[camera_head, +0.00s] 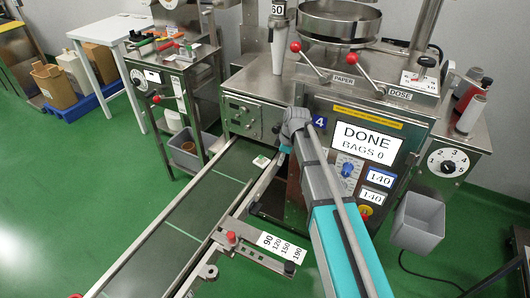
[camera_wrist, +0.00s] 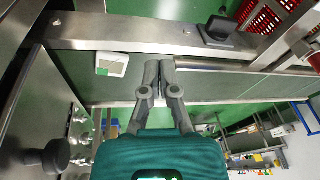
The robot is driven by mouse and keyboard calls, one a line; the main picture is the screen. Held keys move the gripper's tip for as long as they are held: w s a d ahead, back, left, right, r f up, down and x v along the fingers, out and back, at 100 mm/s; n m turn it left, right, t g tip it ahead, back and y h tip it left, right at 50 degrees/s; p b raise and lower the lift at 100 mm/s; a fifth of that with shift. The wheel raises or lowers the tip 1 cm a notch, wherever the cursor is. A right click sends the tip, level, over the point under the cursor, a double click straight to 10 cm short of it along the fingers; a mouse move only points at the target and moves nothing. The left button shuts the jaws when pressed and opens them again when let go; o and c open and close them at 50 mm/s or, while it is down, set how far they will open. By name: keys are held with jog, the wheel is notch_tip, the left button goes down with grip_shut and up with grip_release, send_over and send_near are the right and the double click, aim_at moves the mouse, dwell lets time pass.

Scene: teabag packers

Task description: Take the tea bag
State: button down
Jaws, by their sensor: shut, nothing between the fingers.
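The tea bag (camera_head: 261,161), small and white with a green patch, lies on the green conveyor belt (camera_head: 185,215) near the machine end. In the wrist view the tea bag (camera_wrist: 113,64) lies just left of my fingertips, near a metal rail. My gripper (camera_wrist: 159,66) is shut and empty, its fingertips together over the belt, apart from the tea bag. In the head view my arm hides much of the gripper.
The packing machine's panel (camera_head: 369,145) reads "DONE BAGS 0". A metal side rail (camera_head: 225,228) and a ruler bracket (camera_head: 262,250) border the belt's right side. A grey bin (camera_head: 417,222) stands at right. The belt's lower part is clear.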

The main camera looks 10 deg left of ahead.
jog(key=s+d+m+t+h, duration=0.1)
jog(key=s+d+m+h, duration=0.1)
jog(key=s+d+m, duration=1.4)
jog(key=s+d, duration=0.1)
jog(key=d, duration=0.3)
jog(key=shift+s+f+m+h, duration=0.15)
jog(key=shift+f+m+h, duration=0.1)
jog(key=shift+m+h, duration=0.05)
jog(key=c, duration=1.4)
grip_release()
jog(key=shift+a, duration=0.1)
